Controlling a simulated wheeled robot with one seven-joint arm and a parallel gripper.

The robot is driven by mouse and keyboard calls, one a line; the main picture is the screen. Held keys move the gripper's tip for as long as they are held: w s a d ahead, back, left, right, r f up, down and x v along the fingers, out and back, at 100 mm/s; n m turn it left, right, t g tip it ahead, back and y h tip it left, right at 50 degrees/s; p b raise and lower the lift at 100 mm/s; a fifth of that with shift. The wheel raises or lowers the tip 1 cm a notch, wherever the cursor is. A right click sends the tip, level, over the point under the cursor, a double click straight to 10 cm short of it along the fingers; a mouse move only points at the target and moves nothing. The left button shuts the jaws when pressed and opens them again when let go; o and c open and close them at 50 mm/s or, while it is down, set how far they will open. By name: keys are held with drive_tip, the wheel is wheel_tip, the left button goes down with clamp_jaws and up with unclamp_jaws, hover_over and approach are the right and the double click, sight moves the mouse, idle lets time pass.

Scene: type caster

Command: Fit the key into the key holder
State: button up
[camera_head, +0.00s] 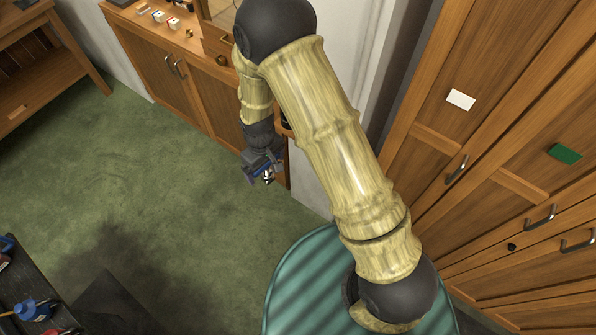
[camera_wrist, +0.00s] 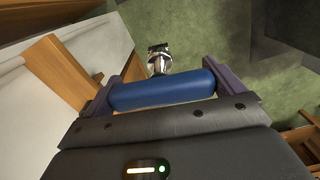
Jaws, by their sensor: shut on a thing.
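My gripper (camera_head: 262,163) hangs over the green floor beside the end of the wooden cabinet. In the wrist view my gripper (camera_wrist: 164,90) is shut on a blue cylindrical handle lying across between its two fingers. A shiny metal end sticks out beyond the handle; this looks like the key (camera_wrist: 158,58). The metal end also shows small below the fingers in the head view, as part of the key (camera_head: 268,177). I cannot make out the key holder in either view.
A wooden cabinet (camera_head: 150,60) with several small blocks (camera_head: 173,22) on top stands at the back left. Tall wooden cupboards (camera_head: 490,110) line the right. A dark bench with a blue bottle (camera_head: 32,309) is at lower left. The green carpet (camera_head: 150,170) between is clear.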

drive_tip(key=w+d+f+m+b, duration=0.3)
drive_tip(key=d+f, duration=0.3)
drive_tip(key=d, duration=0.5)
drive_tip(key=w+d+f+m+b, duration=0.3)
drive_tip(key=d+f+m, duration=0.2)
drive_tip(key=d, duration=0.6)
drive_tip(key=shift+w+d+f+m+b, duration=0.15)
drive_tip(key=shift+d+f+m+b, duration=0.2)
drive_tip(key=shift+f, duration=0.1)
